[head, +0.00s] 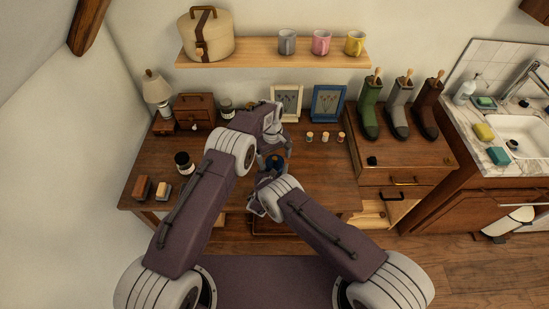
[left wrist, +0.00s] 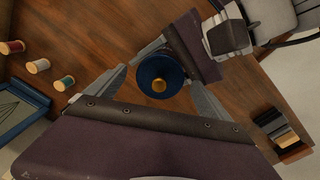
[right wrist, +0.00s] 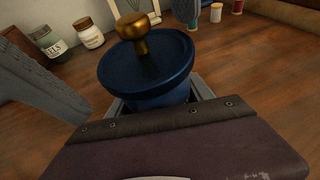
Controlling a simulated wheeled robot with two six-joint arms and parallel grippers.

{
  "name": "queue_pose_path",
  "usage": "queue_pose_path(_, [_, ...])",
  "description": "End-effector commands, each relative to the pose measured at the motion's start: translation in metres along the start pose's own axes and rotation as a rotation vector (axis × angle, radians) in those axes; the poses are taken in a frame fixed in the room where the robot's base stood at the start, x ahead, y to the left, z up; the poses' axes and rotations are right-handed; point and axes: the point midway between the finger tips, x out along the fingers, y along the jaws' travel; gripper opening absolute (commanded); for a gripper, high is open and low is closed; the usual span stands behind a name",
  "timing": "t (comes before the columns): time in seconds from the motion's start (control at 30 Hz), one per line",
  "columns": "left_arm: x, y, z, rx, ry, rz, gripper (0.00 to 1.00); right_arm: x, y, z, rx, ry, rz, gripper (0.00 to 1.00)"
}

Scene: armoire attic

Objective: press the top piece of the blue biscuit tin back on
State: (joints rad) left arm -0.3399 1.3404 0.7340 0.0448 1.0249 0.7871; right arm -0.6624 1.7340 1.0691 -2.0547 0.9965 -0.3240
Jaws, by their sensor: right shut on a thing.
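The blue biscuit tin (head: 276,162) stands on the brown wooden table, partly hidden by my arms in the head view. Its round blue top piece (right wrist: 150,62) with a brass knob (right wrist: 138,32) sits over the body (right wrist: 158,97); I cannot tell whether it is fully down. My right gripper (right wrist: 160,102) is shut on the tin's body, low on its near side. My left gripper (left wrist: 157,74) is open above the tin, its fingers spread on either side of the top piece (left wrist: 160,72) and apart from it.
Several thread spools (head: 325,137) and two picture frames (head: 328,103) stand at the back. A dark jar (head: 184,162) and small blocks (head: 162,190) are on the left. Boots (head: 397,108) stand on the right cabinet.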

Motion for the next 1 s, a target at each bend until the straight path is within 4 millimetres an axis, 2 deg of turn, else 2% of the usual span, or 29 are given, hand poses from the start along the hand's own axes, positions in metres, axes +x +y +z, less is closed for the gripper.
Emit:
queue_pose_path(0.2, [0.0,0.0,0.0,0.0,0.0,0.0,0.94,0.0,0.0,-0.001,-0.001,0.003,0.0,0.27])
queue_pose_path(0.27, [0.0,0.0,0.0,0.0,-0.001,-0.001,1.0,0.0,0.0,-0.001,-0.001,0.003,0.0,0.27])
queue_pose_path(0.5, [-0.001,0.0,0.0,0.0,0.0,0.0,1.0,0.0,0.0,-0.001,-0.001,0.003,0.0,0.27])
queue_pose_path(1.0, [-0.031,0.002,0.0,0.0,0.0,0.0,1.0,0.0,0.0,-0.001,-0.001,0.002,0.0,0.27])
